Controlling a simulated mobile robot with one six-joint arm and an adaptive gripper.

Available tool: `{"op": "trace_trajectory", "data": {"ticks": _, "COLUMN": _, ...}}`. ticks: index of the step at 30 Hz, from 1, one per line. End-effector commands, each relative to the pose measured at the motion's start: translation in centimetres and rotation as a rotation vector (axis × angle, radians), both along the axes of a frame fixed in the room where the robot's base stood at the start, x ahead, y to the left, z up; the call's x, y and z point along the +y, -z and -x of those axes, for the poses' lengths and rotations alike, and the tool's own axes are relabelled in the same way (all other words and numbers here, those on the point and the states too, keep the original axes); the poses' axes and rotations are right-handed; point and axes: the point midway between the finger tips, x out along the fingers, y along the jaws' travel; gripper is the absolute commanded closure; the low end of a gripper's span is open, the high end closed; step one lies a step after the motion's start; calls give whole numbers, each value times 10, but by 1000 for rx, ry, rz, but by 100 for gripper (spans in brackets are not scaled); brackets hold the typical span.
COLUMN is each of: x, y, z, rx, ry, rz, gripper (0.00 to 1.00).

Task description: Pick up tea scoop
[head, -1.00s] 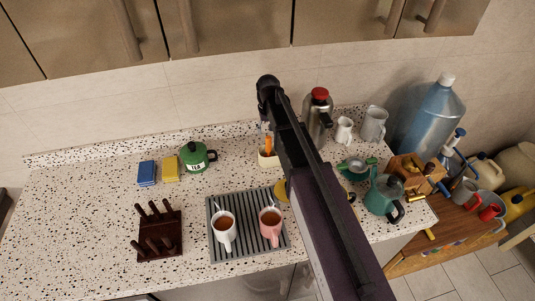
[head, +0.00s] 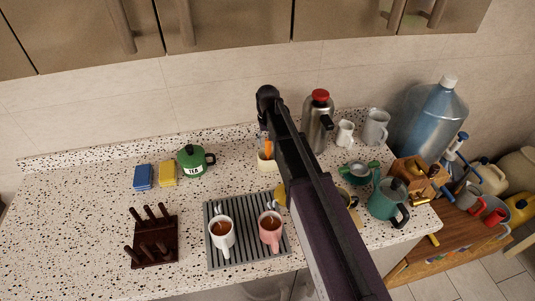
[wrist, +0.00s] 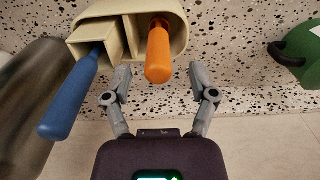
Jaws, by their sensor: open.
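The utensil holder (wrist: 180,12) is a beige divided cup with an orange-handled utensil (wrist: 158,52) and a blue-handled utensil (wrist: 70,92) in it. Only the handles show, so I cannot tell which one is the tea scoop. My gripper (wrist: 159,72) is open and empty, with one fingertip on each side of the orange handle's end; no contact shows. In the head view, the holder (head: 266,163) and the orange handle (head: 267,148) stand on the counter beside my arm, which hides my gripper.
A steel flask (head: 318,125) stands right of the holder, also close in the wrist view (wrist: 28,95). A grey rack (head: 218,258) with two mugs is in front. Bare counter (head: 75,225) lies at far left.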

Motion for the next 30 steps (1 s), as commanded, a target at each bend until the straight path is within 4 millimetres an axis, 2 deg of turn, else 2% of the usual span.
{"op": "trace_trajectory", "data": {"ticks": 8, "x": 0, "y": 12, "z": 0, "rx": 0, "ry": -1, "rz": 0, "gripper": 26}}
{"op": "trace_trajectory", "data": {"ticks": 21, "x": 0, "y": 45, "z": -1, "rx": 0, "ry": -2, "rz": 0, "gripper": 26}}
{"op": "trace_trajectory", "data": {"ticks": 30, "x": 0, "y": 52, "z": -1, "rx": 0, "ry": -2, "rz": 0, "gripper": 26}}
